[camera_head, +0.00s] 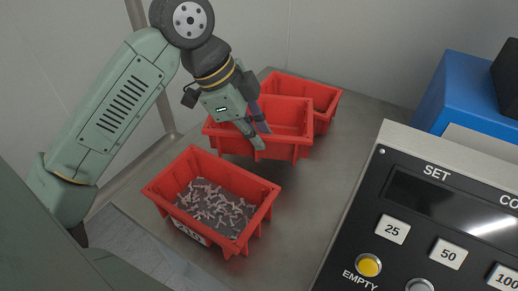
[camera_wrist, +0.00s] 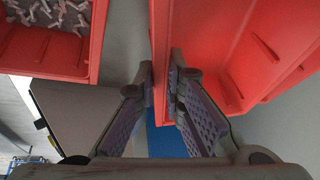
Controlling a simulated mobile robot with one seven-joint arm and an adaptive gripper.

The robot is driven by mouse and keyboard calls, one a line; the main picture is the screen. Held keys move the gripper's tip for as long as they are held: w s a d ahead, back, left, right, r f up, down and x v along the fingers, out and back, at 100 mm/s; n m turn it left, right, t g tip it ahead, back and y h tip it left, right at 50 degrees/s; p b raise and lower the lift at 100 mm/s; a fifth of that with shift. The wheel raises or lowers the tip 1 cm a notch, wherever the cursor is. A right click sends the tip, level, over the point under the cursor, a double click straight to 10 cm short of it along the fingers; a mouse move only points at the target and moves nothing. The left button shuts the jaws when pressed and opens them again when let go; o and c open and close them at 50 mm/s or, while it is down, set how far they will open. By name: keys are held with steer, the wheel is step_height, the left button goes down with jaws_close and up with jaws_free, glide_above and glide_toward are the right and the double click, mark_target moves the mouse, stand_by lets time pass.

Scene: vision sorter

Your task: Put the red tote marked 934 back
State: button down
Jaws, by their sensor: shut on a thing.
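My gripper (camera_head: 258,138) is shut on the near wall of the middle red tote (camera_head: 285,151). In the wrist view, my gripper's fingers (camera_wrist: 168,88) lie on either side of that tote's red wall (camera_wrist: 215,50). The part of its inside that shows looks empty. No number can be read on it, so I cannot tell whether it is 934. I cannot tell whether it rests on the table or hangs just above it.
A nearer red tote (camera_head: 262,218) holds many small grey pieces; its white label (camera_head: 190,232) is hard to read. Another red tote (camera_head: 328,105) stands behind the held one. The grey table (camera_head: 345,150) is clear to the right, before a control panel (camera_head: 370,225). A blue box (camera_head: 455,95) stands behind the panel.

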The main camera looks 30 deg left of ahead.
mark_target(257, 152)
steer(key=shift+f, duration=2.25)
steer(key=shift+f, duration=0.2)
steer(key=c, duration=1.7)
jaws_free()
steer(key=shift+r, duration=0.1)
steer(key=shift+r, duration=0.25)
steer(key=v, duration=1.1)
steer(key=shift+a+r, duration=0.15)
steer(key=shift+r, duration=0.15)
